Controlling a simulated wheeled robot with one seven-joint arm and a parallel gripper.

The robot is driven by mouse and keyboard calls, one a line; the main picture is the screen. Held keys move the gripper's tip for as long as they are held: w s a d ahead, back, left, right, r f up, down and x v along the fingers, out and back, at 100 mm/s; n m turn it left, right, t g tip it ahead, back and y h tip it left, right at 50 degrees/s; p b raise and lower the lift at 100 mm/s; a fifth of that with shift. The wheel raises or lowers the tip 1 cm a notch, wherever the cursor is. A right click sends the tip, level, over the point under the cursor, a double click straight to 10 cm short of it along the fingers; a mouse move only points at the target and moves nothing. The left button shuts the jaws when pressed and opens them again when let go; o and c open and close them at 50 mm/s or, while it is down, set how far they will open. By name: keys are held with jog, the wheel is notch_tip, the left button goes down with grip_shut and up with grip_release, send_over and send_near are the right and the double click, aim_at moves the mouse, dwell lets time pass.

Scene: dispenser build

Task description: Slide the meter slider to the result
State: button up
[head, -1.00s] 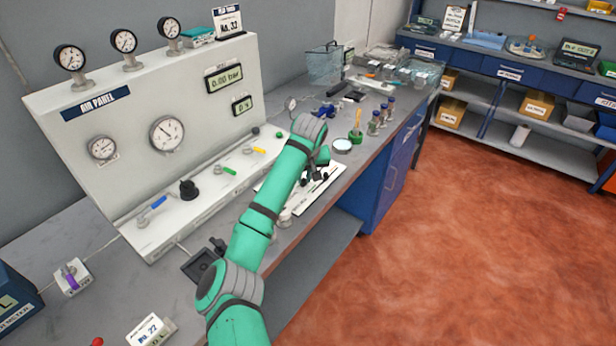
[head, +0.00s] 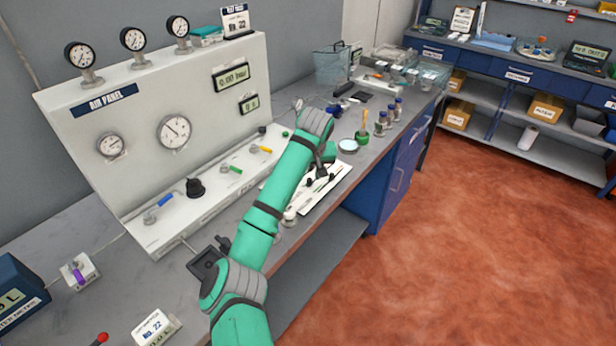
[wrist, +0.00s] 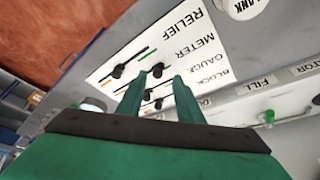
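A white slider board lies on the bench (head: 310,202). The wrist view shows it close up (wrist: 190,55), with printed rows RELIEF, METER, GAUGE and BLOCK. Each row seems to have a thin track with a black knob. The meter slider knob (wrist: 157,70) appears between and just beyond the fingertips of my gripper (wrist: 161,76). The green fingers are apart, with a visible gap on each side of this knob; I cannot tell whether either touches it. The relief knob (wrist: 118,70) is to the left. The gauge knob (wrist: 147,95) shows between the fingers. My arm partly hides the board in the head view.
The air panel (head: 150,130), with dials, digital readouts and coloured valves, stands behind the board. A round dish (head: 348,146) and several small bottles (head: 380,122) are right of the board.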

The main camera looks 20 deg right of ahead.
jog(key=v, duration=0.8)
jog(key=shift+r, duration=0.2)
jog(key=shift+s, duration=0.1)
